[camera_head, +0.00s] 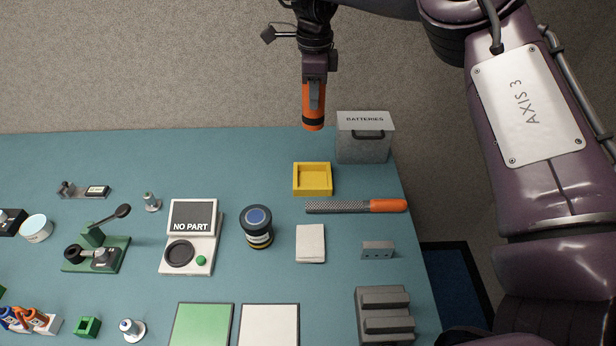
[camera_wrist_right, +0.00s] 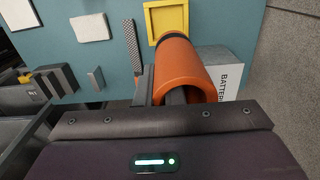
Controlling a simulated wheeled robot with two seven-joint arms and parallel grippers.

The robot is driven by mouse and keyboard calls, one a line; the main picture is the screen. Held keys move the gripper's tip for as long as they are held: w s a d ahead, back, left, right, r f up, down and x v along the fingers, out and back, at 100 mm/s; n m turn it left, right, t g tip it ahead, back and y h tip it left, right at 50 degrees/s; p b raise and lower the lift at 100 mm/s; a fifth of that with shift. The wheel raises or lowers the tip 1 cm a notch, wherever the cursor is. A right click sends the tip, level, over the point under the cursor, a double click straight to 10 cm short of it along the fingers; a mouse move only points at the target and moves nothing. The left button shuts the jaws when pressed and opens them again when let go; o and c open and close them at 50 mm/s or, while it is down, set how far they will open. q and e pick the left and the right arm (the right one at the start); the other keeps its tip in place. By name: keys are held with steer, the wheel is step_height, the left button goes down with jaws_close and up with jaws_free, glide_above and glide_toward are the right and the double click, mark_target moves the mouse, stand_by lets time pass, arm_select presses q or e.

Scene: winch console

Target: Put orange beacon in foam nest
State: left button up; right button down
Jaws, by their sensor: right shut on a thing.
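The orange beacon (camera_head: 313,122), a cylinder with a dark band, hangs from my right gripper (camera_head: 314,92) beyond the table's back edge in the head view. My right gripper is shut on it. In the wrist view the beacon (camera_wrist_right: 182,66) shows large, with its near end hollow and a finger partly inside or behind it. A yellow square tray with a recess (camera_head: 297,189), which may be the foam nest, sits below and apart from the beacon in the head view. It also shows in the wrist view (camera_wrist_right: 151,28). Its recess looks empty. My left gripper is not in view.
A grey batteries box (camera_head: 362,152) stands right of the yellow tray. A rasp with an orange handle (camera_head: 388,206) lies in front. A dark jar (camera_head: 257,238), a white pad (camera_head: 310,244) and a grey stepped block (camera_head: 384,327) are nearer. Bare table lies left of the tray.

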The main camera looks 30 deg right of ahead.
mark_target(313, 130)
step_height(313, 130, down, 9)
steer(key=shift+s+b, duration=0.1)
steer(key=shift+b, duration=1)
step_height(313, 130, down, 11)
steer(key=shift+r+p, duration=0.15)
steer(key=shift+p, duration=0.85)
steer(key=c, duration=1.5)
jaws_free()
steer(key=shift+c, duration=0.2)
